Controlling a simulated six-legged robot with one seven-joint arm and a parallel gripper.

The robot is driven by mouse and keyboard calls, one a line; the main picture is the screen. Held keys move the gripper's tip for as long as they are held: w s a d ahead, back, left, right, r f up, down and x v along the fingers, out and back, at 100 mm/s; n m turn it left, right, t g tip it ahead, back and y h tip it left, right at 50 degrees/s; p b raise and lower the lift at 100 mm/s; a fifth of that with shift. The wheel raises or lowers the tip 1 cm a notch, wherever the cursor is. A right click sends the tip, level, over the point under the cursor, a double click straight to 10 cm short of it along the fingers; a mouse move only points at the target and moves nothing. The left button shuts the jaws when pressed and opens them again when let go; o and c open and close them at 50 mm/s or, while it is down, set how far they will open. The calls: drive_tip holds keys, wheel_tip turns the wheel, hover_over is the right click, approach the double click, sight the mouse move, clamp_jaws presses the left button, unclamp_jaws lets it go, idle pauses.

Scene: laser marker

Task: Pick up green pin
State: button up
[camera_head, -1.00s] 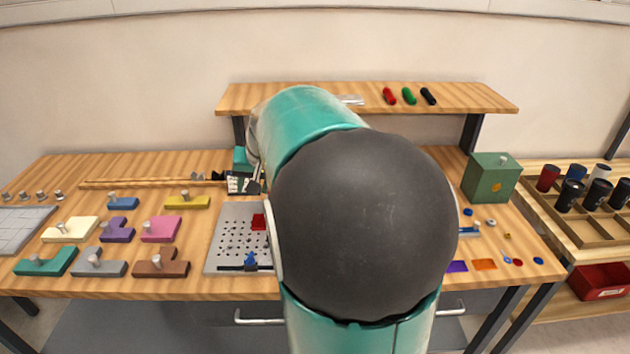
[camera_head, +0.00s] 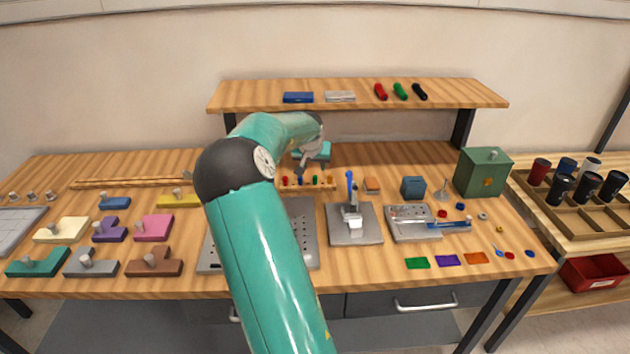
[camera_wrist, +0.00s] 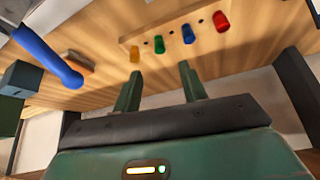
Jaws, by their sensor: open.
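The green pin (camera_head: 314,181) stands in a low wooden pin rack (camera_head: 270,184) on the bench in the head view, between a blue pin (camera_head: 299,181) and a yellow pin (camera_head: 329,181). In the wrist view the green pin (camera_wrist: 159,44) is upright and lies ahead of my fingers, roughly centred between them. My gripper (camera_wrist: 160,80) is open and empty, with its two green fingers apart. In the head view my gripper is over the rack, but its fingertips are too small to make out.
A red pin (camera_head: 285,180) stands at the rack's left. A grey perforated plate (camera_head: 305,250) lies in front, partly behind my arm. A grey plate with a blue-topped device (camera_head: 351,205) stands front right. The shelf (camera_head: 350,105) is behind and above the rack.

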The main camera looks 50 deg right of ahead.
sight(315, 177)
drive_tip(key=x, duration=0.7)
drive_tip(key=shift+w+f, duration=0.1)
drive_tip(key=shift+f, duration=0.3)
clamp_jaws()
